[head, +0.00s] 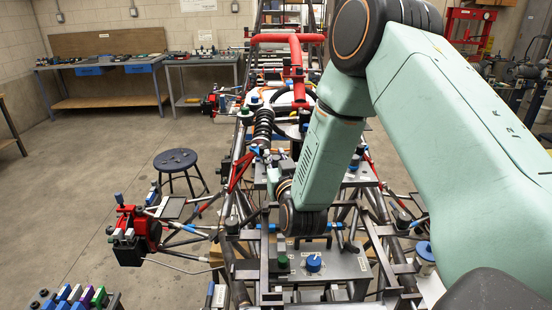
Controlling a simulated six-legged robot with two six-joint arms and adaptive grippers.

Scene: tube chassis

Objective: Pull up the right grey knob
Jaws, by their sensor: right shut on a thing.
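My right arm comes in from the right, bends high in the picture and reaches down over the tube chassis (279,243). My right gripper (267,160) is small and partly hidden beyond the wrist, among the tubes in the middle of the chassis. It is shut on what seems to be the right grey knob. The knob cannot be made out clearly between the fingers, and its height cannot be told. My left gripper is not in view.
A blue knob (313,263) and a green knob (283,262) sit on a grey plate in front. A red tube (297,70) rises behind the gripper. A red clamp-like unit (140,227) juts out left. A stool (176,161) stands on open floor; benches line the back.

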